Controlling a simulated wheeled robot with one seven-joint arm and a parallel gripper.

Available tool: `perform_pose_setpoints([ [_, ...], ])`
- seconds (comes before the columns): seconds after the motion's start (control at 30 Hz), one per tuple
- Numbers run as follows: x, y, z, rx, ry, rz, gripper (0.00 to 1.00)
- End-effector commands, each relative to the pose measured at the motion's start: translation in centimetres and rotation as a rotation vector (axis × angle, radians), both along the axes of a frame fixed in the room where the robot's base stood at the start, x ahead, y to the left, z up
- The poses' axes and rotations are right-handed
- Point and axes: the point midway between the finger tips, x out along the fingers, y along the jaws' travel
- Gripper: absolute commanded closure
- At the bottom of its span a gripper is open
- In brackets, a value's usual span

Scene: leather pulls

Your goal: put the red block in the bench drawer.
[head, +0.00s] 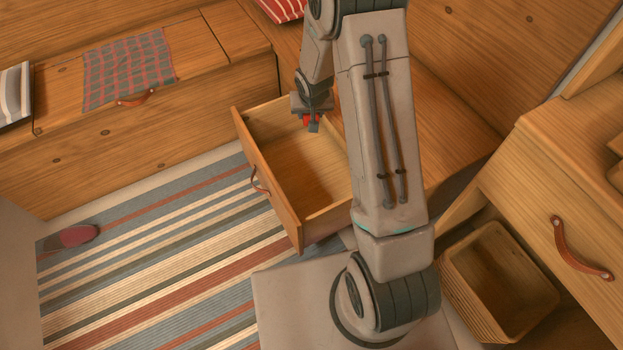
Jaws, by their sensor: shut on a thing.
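The bench drawer (270,178) stands pulled out from the wooden bench (468,152), with a leather pull on its front. Its bare inside floor shows, though my arm hides its right part. My gripper (312,125) is over the back part of the drawer, pointing down. It is shut on the red block (305,119), of which only small red parts show around the fingers. I cannot tell how far the block is above the drawer floor.
A wicker basket (500,275) stands at the right below a wooden drawer with a leather pull (580,255). A checked cloth (128,68) lies on the left bench. A slipper (72,237) lies on the striped rug (165,265), which is otherwise clear.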

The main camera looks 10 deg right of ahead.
Motion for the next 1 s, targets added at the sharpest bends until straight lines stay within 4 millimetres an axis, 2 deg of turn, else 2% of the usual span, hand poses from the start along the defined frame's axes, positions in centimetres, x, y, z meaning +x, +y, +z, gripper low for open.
perform_pose_setpoints([
  [0.03, 0.5, 0.1, -2.6, -0.002, 0.005, -0.004, 0.81],
  [0.1, 1.2, 0.2, -5.0, -0.002, 0.006, -0.014, 0.81],
  [0.33, 2.7, 0.5, -11.7, -0.002, 0.004, -0.029, 0.81],
  [0.5, 2.9, 0.7, -16.3, -0.002, 0.004, -0.029, 0.81],
  [0.7, 1.8, 0.1, -20.2, -0.001, 0.005, -0.014, 0.81],
  [0.87, 1.0, -0.2, -22.0, 0.000, 0.002, -0.001, 0.81],
  [1.0, 0.8, -0.3, -24.9, -0.001, 0.003, 0.003, 0.81],
])
